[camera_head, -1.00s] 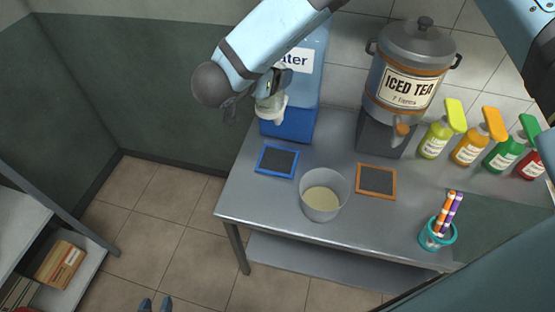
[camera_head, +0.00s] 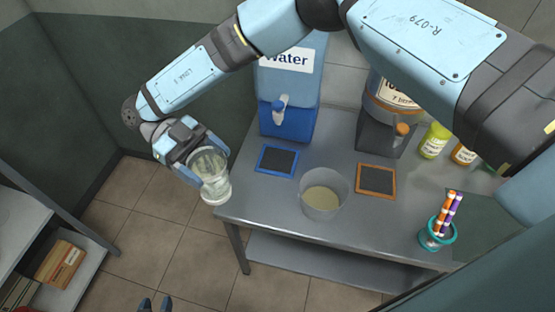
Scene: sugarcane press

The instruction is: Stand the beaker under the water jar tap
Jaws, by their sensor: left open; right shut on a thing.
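A clear glass beaker (camera_head: 215,188) is held by my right gripper (camera_head: 205,168), off the table's left edge and above the floor. It looks tilted, and whether it holds liquid is hard to tell. The water jar (camera_head: 288,85) stands at the back left of the table, with its tap (camera_head: 280,108) at the front and a blue base. A blue-framed dark pad (camera_head: 277,160) lies on the table in front of the jar, with nothing on it. My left gripper (camera_head: 155,304) shows only as two separated fingertips at the bottom edge, empty.
A clear container with pale liquid (camera_head: 322,195) stands on the table (camera_head: 275,213) near an orange-framed pad (camera_head: 376,181). The iced tea urn (camera_head: 388,100) is partly hidden behind my arm. A teal cup with striped sticks (camera_head: 437,235) stands at front right.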

